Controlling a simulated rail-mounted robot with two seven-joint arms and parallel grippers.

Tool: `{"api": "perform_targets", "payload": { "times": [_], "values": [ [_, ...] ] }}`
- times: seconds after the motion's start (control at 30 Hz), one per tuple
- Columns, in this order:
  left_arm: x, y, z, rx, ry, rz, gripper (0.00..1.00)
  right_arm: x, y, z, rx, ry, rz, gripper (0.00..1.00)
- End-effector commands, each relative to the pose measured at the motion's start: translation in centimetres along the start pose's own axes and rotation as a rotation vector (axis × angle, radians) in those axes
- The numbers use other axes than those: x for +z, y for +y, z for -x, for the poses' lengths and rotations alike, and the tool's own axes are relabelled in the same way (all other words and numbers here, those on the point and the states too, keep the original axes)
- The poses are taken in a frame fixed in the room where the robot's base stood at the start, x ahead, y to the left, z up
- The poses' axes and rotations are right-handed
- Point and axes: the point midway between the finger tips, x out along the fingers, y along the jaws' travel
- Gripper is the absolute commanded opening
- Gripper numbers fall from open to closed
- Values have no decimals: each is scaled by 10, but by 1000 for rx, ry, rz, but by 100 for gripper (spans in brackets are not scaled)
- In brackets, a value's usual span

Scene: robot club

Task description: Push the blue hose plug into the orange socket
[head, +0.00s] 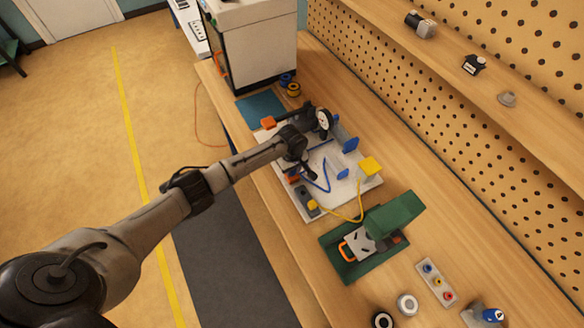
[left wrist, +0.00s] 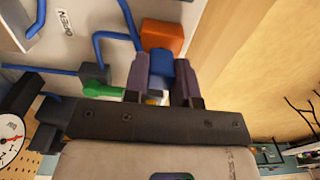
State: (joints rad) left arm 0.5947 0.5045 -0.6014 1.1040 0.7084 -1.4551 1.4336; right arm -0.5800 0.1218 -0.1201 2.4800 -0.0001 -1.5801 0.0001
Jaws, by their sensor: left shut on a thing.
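My left gripper (head: 304,172) is over the white board (head: 311,208), near its left edge in the head view. In the left wrist view the gripper (left wrist: 160,88) is shut on the blue hose plug (left wrist: 160,66), which sits between its dark fingers. The orange socket (left wrist: 163,36) is directly beyond the plug, and the plug's far end meets or overlaps it. I cannot tell whether the plug is inside the socket or how deep. The socket shows partly beside the gripper in the head view (head: 292,179). My right gripper is not in view.
A dial gauge (head: 324,119) stands on the board, with blue hoses (head: 323,186) and a yellow block (head: 370,166) nearby. A green case (head: 396,213) lies to the right on the wooden bench. A white cabinet (head: 256,57) stands at the far end.

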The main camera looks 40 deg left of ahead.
Motion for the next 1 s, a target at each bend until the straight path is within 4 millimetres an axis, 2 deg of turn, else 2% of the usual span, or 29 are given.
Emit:
{"api": "perform_targets", "payload": {
  "times": [0.67,0.7,0.87,1.0],
  "values": [
    [1,0,-4,0,0,-1,4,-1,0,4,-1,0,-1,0],
    [1,0,-4,0,0,-1,27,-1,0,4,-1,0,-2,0],
    [0,0,-4,0,0,-1,42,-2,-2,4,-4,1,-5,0],
    [0,0,-4,0,0,0,42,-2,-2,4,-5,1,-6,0]
  ]
}}
